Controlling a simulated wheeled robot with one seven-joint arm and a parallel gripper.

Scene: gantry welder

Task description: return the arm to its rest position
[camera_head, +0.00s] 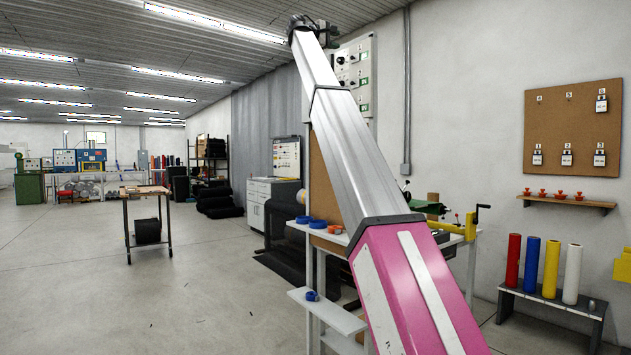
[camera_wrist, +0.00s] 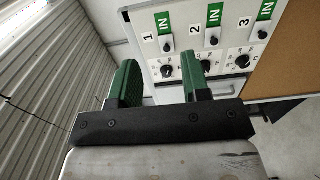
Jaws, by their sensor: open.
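My arm (camera_head: 350,160) stretches from the lower right up to the top middle of the head view, raised in front of a wall panel. My gripper cannot be made out clearly in the head view; it is partly hidden behind the arm's upper end. In the wrist view my gripper (camera_wrist: 160,78) has two green fingers standing apart with nothing between them. A control panel (camera_wrist: 158,52) with black knobs and green IN labels, numbered 1 to 3, lies beyond the fingers. The same panel (camera_head: 367,60) is partly covered by my arm in the head view.
A workbench (camera_head: 456,240) with a yellow clamp (camera_head: 458,229) stands behind and below my arm. A low rack (camera_head: 545,300) with coloured rolls stands at the right, under a corkboard (camera_head: 572,130). The floor on the left is mostly clear.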

